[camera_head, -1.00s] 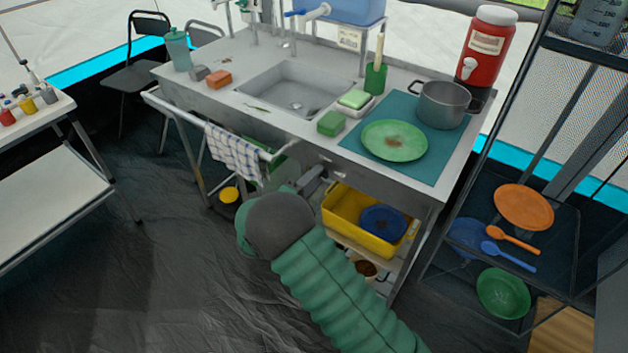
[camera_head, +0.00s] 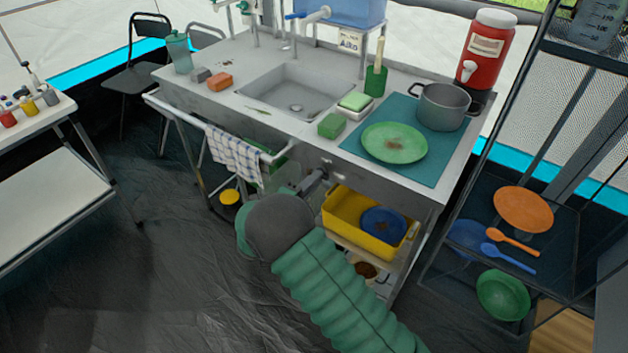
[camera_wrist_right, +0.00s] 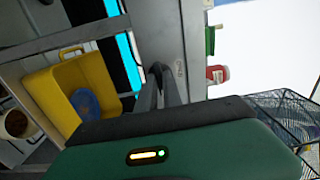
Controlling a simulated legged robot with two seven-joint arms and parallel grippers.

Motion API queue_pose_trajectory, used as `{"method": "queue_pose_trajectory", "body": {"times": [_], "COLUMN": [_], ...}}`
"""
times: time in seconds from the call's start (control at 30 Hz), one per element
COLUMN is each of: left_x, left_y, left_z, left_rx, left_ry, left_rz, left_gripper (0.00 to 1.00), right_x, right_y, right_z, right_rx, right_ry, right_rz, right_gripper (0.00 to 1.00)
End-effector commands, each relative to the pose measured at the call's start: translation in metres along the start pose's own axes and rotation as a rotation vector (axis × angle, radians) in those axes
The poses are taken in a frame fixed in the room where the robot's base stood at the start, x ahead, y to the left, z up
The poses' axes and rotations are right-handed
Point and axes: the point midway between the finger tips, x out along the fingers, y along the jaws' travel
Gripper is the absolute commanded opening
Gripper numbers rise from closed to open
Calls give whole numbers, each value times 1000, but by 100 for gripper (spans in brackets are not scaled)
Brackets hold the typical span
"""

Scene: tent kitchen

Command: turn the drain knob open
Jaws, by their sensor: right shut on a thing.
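My right gripper (camera_head: 318,176) is at the front panel (camera_head: 375,183) of the metal sink counter, below the basin (camera_head: 293,92). In the right wrist view the two grey fingers (camera_wrist_right: 161,74) reach to the same panel, just beside a small dark printed label (camera_wrist_right: 181,73). The fingers are shut on the drain knob, which they hide almost wholly, so its angle cannot be read. My left gripper is not in view.
Under the counter a yellow tub (camera_head: 343,206) holds a blue plate (camera_head: 383,222). A checked towel (camera_head: 233,155) hangs on the rail to the left of my right gripper. A black rack (camera_head: 470,205) stands to the right. The floor at left is clear.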

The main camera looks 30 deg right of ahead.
Motion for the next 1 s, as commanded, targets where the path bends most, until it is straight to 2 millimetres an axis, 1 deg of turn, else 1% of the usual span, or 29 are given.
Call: {"method": "queue_pose_trajectory", "body": {"times": [0.17,0.37,1.0], "left_x": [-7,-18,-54], "left_y": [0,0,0], "left_z": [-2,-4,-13], "left_rx": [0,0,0], "left_ry": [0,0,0], "left_rz": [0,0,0], "left_gripper": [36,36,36], "right_x": [-1,-1,-1], "right_y": [1,1,1], "right_z": [-1,-1,-2], "right_rx": [-91,-251,-861], "right_ry": [1,0,-2], "right_rz": [6,8,9], "right_gripper": [0,0,0]}}
